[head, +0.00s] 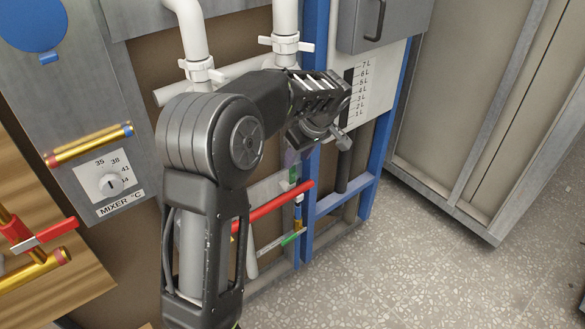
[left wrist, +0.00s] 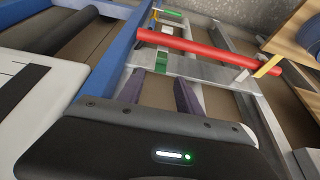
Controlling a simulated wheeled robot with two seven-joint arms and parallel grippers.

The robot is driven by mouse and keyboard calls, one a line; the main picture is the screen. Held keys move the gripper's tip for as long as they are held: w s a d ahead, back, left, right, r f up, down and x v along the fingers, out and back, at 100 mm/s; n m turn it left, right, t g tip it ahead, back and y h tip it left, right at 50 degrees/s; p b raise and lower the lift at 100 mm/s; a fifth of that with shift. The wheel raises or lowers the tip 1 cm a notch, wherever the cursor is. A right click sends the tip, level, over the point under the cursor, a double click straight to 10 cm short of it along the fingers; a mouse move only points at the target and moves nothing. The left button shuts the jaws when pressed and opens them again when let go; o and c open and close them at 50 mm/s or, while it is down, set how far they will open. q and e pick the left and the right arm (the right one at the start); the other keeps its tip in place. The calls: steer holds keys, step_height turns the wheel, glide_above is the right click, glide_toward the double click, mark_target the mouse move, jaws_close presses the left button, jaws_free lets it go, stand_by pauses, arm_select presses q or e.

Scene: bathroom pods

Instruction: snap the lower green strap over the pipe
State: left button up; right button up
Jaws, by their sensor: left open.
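The lower green strap (head: 291,239) is a small green piece on a thin pale bar, below the red bar (head: 280,205) in the head view. In the left wrist view a small green piece (left wrist: 172,13) shows far off, beyond the red bar (left wrist: 200,50). A nearer green block (left wrist: 162,61) sits on a grey rail; it is the upper green piece (head: 293,175) in the head view. Which pipe the strap belongs to is unclear. My left gripper (head: 325,125) is open and apart from the strap, up and to its right. My right gripper is not in view.
White vertical pipes (head: 285,20) with white clamps stand behind my arm. A blue frame post (head: 310,230) stands right of the strap. A grey box (head: 375,22) and a litre scale (head: 365,95) are at upper right. The speckled floor (head: 420,270) is free at right.

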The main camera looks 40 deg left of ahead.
mark_target(292, 175)
arm_select(q)
steer(key=x, duration=0.6)
steer(key=shift+a+f+b, duration=0.1)
steer(key=shift+f+b, duration=0.15)
steer(key=shift+b, duration=0.05)
jaws_close()
